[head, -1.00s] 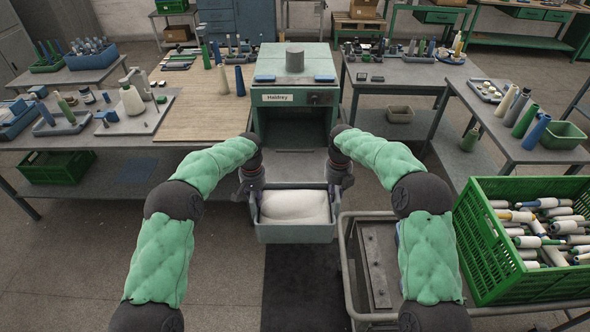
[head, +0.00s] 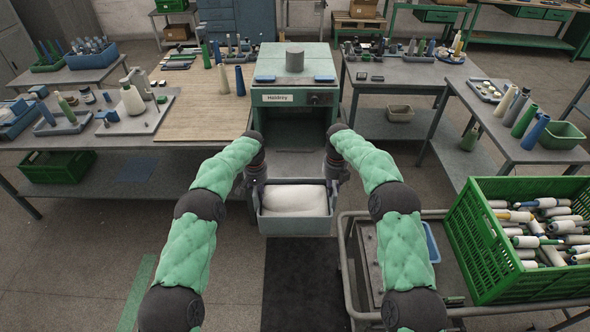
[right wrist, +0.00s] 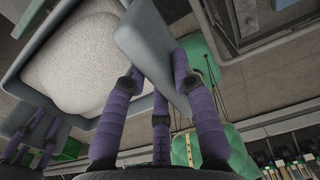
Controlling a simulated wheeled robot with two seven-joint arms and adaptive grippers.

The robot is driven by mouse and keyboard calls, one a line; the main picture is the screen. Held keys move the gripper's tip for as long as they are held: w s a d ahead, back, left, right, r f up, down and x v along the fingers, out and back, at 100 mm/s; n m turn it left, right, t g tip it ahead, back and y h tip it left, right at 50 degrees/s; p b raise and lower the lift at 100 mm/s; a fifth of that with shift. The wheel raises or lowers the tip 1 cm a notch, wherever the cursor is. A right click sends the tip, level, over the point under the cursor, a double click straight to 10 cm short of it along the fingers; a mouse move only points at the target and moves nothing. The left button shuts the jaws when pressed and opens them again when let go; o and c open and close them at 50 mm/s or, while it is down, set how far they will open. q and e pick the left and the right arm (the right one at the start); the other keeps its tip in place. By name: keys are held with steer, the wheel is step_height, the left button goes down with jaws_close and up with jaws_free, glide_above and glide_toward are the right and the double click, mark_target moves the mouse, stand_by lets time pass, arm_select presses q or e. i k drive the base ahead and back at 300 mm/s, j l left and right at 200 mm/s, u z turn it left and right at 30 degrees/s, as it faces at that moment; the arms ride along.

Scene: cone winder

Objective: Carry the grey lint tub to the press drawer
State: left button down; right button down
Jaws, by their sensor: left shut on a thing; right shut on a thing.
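The grey lint tub (head: 296,226), filled with a white lump of lint (head: 294,198), hangs level in front of the press (head: 294,97). My left gripper (head: 256,188) is at its left side and my right gripper (head: 336,178) at its right side, both shut on it. In the right wrist view, purple fingers (right wrist: 160,110) close on a grey flange of the tub (right wrist: 145,50). The press has a dark opening (head: 292,130) beyond the tub. A grey surface (head: 296,163) shows below it; I cannot tell if this is the drawer.
A metal cart (head: 345,275) stands close on the right, with a blue tray (head: 432,243) and a green crate (head: 480,265) of bobbins. Workbenches flank the press: a wooden-topped one (head: 195,105) left, a grey one (head: 405,75) right. A dark mat (head: 300,285) lies on clear floor.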

mark_target(295, 168)
steer(key=i, duration=1)
